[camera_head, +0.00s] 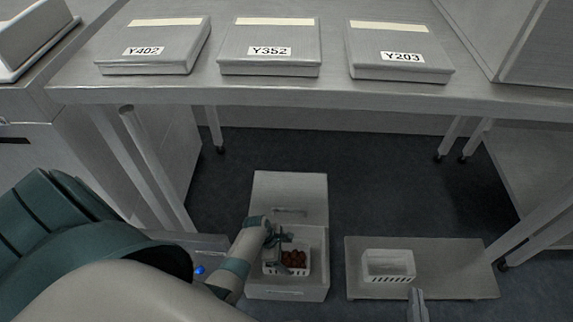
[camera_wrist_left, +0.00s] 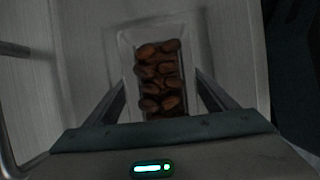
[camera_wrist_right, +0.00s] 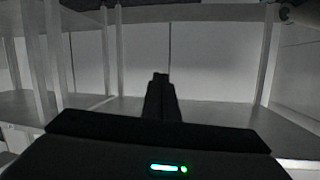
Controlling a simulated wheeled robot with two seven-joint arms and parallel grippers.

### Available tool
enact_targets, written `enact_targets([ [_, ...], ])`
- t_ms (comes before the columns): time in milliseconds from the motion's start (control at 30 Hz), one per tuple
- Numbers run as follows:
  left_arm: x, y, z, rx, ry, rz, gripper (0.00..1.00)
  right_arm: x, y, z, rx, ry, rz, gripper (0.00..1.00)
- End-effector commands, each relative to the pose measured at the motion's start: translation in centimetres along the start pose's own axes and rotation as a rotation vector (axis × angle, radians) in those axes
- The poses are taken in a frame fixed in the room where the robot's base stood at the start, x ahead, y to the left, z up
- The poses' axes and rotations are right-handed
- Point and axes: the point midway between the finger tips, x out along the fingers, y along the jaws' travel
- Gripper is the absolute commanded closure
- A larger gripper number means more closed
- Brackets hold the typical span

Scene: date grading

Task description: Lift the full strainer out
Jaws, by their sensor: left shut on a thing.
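The full strainer (camera_head: 271,269) is a small white basket of brown dates (camera_head: 294,259), inside an open pale box (camera_head: 314,287) on the floor. In the left wrist view the strainer (camera_wrist_left: 128,45) lies between my fingers, its dates in rows. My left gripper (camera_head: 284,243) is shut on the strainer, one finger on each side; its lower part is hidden. I cannot tell whether the strainer is clear of the box bottom. My right gripper (camera_head: 417,298) is at the lower right, empty, with its fingers together in the right wrist view (camera_wrist_right: 160,80).
A second white basket (camera_head: 388,267), seemingly empty, stands on a low grey platform (camera_head: 440,258) to the right. The box's raised lid (camera_head: 290,190) is behind it. A bench above holds boxes labelled Y402 (camera_head: 150,50), Y352 (camera_head: 270,50) and Y203 (camera_head: 400,55).

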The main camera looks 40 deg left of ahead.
Motion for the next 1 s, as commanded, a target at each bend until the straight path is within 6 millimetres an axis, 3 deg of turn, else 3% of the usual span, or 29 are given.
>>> enact_targets([
  [367, -0.5, 0.1, 0.2, 0.0, -0.001, 0.001, 0.57, -0.1, 0.1, 0.5, 0.004, -0.034, 0.001, 1.0],
  [667, -2.2, 0.0, 1.0, -0.001, -0.001, 0.001, 0.57, -0.9, 1.1, 3.6, 0.023, -0.217, 0.02, 1.0],
  [1000, -5.0, 0.1, 2.1, 0.001, -0.001, 0.001, 0.57, -3.7, 2.2, 8.1, 0.06, -0.495, 0.044, 1.0],
])
